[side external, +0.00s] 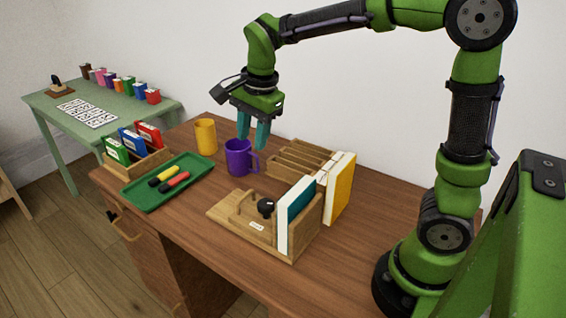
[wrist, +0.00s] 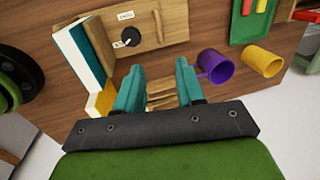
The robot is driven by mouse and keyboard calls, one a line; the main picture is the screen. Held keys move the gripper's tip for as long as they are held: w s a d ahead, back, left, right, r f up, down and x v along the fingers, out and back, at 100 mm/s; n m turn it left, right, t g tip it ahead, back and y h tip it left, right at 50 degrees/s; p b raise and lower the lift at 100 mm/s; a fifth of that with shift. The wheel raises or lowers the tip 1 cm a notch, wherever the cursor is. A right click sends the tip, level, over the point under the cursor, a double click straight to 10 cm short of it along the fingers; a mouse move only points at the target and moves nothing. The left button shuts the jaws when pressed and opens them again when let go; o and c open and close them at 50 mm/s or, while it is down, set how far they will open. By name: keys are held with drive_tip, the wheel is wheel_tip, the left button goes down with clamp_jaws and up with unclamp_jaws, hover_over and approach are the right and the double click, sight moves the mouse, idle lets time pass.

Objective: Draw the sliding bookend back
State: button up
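A wooden book stand (side external: 228,214) sits at the middle of the desk, with a small label on it. On it is a wooden sliding bookend (side external: 247,204) with a black knob (side external: 266,207). The knob also shows in the wrist view (wrist: 131,37), at the upper left. A teal-and-white book (side external: 299,214) stands upright at the stand's right end. My gripper (side external: 252,142) hangs above the desk, behind the purple mug in the side view, away from the bookend. Its teal fingers are apart with nothing between them, as the wrist view (wrist: 158,82) also shows.
A purple mug (side external: 238,158) and yellow mug (side external: 205,137) stand near my gripper. A slatted wooden rack (side external: 292,158) and yellow book (side external: 343,190) are behind the stand. A green tray (side external: 140,199) with markers lies left. Bare desk lies between tray and stand.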

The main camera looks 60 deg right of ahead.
sight(246, 195)
drive_tip(key=w+f, duration=0.1)
drive_tip(key=f, duration=0.4)
drive_tip(key=w+f, duration=0.1)
drive_tip(key=f, duration=0.5)
drive_tip(key=w+f, duration=0.1)
drive_tip(key=f, duration=0.4)
drive_tip(key=shift+w+f, duration=0.15)
drive_tip(key=shift+f, duration=0.05)
drive_tip(key=shift+c, duration=0.5)
clamp_jaws()
